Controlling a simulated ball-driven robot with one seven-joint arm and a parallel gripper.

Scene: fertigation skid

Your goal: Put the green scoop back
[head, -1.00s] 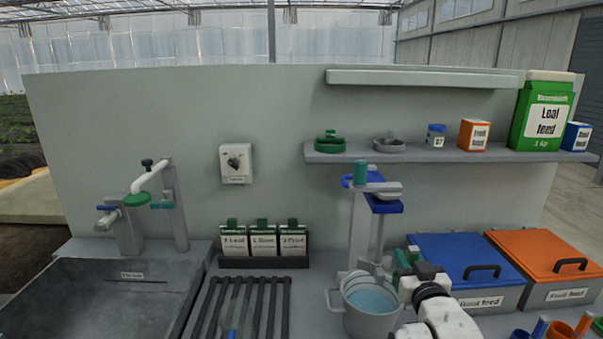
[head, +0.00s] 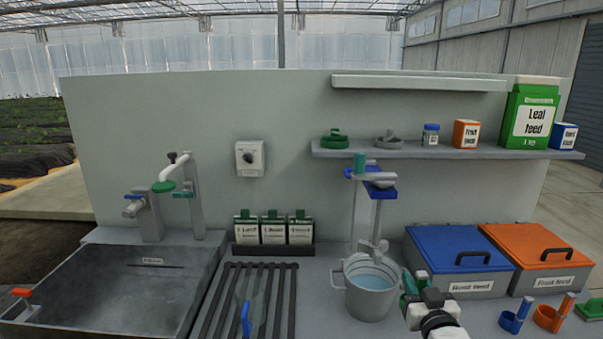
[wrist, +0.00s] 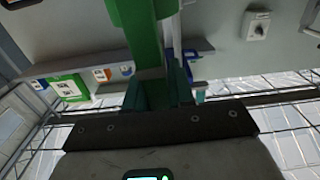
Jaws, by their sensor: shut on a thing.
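My gripper (head: 412,287) is low in the head view, just right of the grey bucket and in front of the blue-lidded bin. In the wrist view my gripper (wrist: 160,88) is shut on the green scoop (wrist: 145,45), whose broad green part runs up out of the picture. In the head view the scoop shows only as small green patches at the jaws, so its bowl and tilt cannot be made out. At the lower right, a blue scoop (head: 515,318) and an orange scoop (head: 551,317) stand on the counter. A flat green piece (head: 592,308) lies beside them.
The bucket (head: 370,297) of water stands under the blue-and-grey stand. Blue-lidded (head: 460,250) and orange-lidded (head: 537,250) bins stand behind. A slotted rack (head: 235,305) and a sink (head: 110,290) are at left. The counter right of my gripper is clear up to the blue scoop.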

